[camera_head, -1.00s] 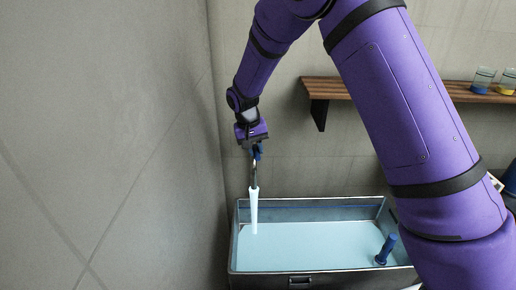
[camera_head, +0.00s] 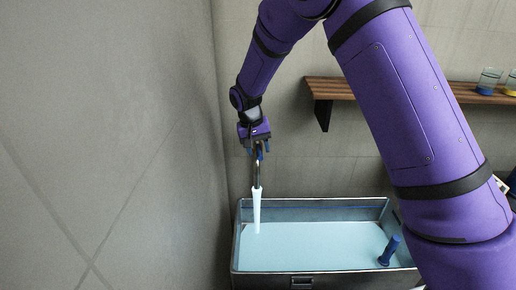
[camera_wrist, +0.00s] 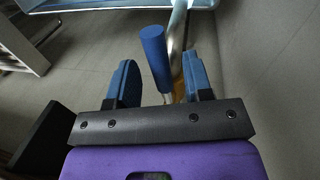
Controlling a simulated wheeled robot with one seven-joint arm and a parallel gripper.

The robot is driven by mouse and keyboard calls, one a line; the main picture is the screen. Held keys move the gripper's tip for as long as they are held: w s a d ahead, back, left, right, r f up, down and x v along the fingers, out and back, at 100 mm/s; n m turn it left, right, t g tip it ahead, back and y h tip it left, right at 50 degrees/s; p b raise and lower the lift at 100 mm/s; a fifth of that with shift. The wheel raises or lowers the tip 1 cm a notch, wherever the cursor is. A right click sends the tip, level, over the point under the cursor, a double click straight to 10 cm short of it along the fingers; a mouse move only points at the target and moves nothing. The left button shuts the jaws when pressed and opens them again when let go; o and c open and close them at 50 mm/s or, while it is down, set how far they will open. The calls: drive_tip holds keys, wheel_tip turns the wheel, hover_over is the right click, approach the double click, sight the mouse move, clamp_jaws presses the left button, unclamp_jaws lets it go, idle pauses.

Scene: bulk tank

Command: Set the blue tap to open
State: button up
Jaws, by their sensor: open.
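The blue tap handle (camera_wrist: 155,52) stands between the two blue fingers of my gripper (camera_wrist: 160,85) in the wrist view, with space on both sides. Its metal spout (camera_wrist: 179,30) runs beside it. In the head view my gripper (camera_head: 258,149) is at the tap, and the fingers largely hide the handle. My gripper is open. A pale stream (camera_head: 257,210) runs from the spout down into the tank (camera_head: 300,281). The tank holds pale blue liquid.
A blue-handled object (camera_head: 389,249) leans in the tank's right end. A wooden shelf (camera_head: 330,88) is on the back wall, with small jars (camera_head: 488,80) at its right. The left wall is close to the tap. My arm hides part of the right side.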

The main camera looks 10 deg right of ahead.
wheel_tip(320, 180, up, 10)
drive_tip(key=a, duration=0.2)
drive_tip(key=shift+r, duration=0.2)
drive_tip(key=shift+w, duration=0.1)
